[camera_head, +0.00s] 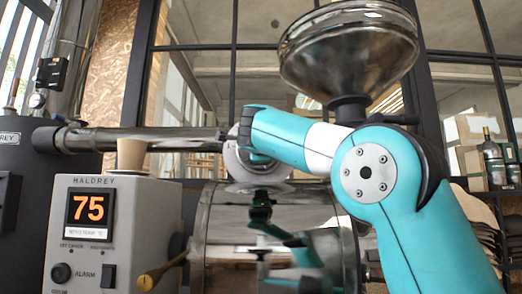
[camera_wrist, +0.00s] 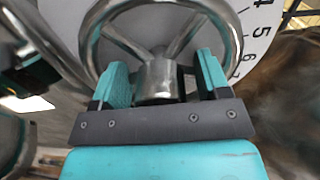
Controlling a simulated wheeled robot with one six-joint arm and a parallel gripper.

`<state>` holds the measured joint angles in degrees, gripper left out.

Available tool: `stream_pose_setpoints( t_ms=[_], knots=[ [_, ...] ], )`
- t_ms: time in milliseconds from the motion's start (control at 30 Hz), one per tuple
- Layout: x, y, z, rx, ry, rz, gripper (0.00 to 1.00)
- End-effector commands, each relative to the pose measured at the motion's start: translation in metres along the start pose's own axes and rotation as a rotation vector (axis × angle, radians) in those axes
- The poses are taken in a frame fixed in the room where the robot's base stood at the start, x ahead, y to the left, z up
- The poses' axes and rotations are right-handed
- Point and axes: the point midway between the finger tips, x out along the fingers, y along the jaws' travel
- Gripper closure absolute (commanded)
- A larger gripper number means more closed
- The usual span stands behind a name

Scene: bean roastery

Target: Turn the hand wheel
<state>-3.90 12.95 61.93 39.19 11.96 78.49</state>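The hand wheel (camera_wrist: 87,42) is a shiny metal ring with spokes and a central hub (camera_wrist: 158,82), seen close up in the wrist view. Behind it is a pale dial plate (camera_wrist: 254,18) with black numbers, 4 to 7 readable, along its right edge. My gripper (camera_wrist: 163,62) is open, its two teal-padded fingers on either side of the hub with a gap on each side. The fingertips reach to the lower part of the rim; I cannot tell whether they touch it.
A grey control box (camera_head: 125,235) with an orange 75 display stands at left, a tan cup (camera_head: 131,153) on top. A shiny drum (camera_head: 222,228) is behind and below my arm, and a metal hopper (camera_head: 348,55) rises above. Bottles (camera_head: 493,162) stand at far right.

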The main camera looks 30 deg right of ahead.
Motion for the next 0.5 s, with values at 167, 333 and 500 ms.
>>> stream_pose_setpoints(
  t_ms=[167,333,500],
  knots=[
    [0.000,-0.001,0.001,-0.001,-0.003,-0.001,0.31],
    [-0.006,0.000,0.002,-0.001,-0.006,-0.002,0.31],
    [-0.035,0.001,0.002,0.001,-0.007,-0.004,0.31]
  ],
)
